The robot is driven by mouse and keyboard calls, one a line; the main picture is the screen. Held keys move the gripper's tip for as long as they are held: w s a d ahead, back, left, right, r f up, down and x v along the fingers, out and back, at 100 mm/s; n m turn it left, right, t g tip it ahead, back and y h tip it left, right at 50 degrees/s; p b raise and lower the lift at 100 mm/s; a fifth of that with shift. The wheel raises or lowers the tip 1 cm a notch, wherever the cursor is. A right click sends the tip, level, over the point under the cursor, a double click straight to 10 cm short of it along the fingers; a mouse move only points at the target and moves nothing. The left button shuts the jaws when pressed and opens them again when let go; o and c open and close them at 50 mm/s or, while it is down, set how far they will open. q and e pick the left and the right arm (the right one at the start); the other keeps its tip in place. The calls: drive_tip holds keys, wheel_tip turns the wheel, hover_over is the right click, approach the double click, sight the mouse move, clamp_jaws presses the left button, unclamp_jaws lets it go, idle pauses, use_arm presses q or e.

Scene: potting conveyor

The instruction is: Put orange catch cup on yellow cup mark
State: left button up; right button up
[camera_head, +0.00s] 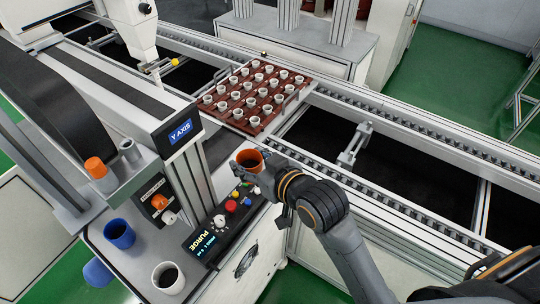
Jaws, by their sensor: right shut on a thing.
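The orange catch cup (249,157) is in the middle of the head view, upright or nearly so, with its dark inside showing. My right gripper (247,171) is shut on it, and the gripper and wrist hide part of its lower side. The cup appears beyond the button panel, near the conveyor's front side; I cannot tell its height above the surface. I cannot make out the yellow cup mark. My left gripper is not in view.
A control panel with buttons and a PURGE display (206,243) lies just left of the cup. A blue cup (119,234) and a white cup (168,278) stand further left. A brown tray (252,129) of small white cups sits on the conveyor behind. A Y AXIS column (178,134) rises nearby.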

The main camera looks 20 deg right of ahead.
drive_tip(key=w+d+f, duration=0.2)
drive_tip(key=w+f, duration=0.1)
drive_tip(key=w+d+f+p, duration=0.1)
drive_tip(key=w+d+f, duration=0.1)
drive_tip(key=w+f, duration=0.1)
drive_tip(key=w+d+f, duration=0.2)
drive_tip(key=w, duration=0.2)
drive_tip(key=shift+d+f, duration=0.4)
drive_tip(key=f, duration=0.1)
drive_tip(key=f+p, duration=0.1)
drive_tip(key=f, duration=0.1)
drive_tip(key=shift+w+d, duration=0.15)
drive_tip(key=shift+w, duration=0.05)
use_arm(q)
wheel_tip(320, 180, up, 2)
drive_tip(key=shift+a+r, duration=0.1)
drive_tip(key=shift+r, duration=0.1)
use_arm(e)
drive_tip(key=shift+f, duration=0.25)
drive_tip(key=shift+f, duration=0.2)
drive_tip(key=o, duration=1)
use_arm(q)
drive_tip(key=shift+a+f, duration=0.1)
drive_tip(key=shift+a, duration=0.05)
use_arm(e)
drive_tip(key=shift+o, duration=0.2)
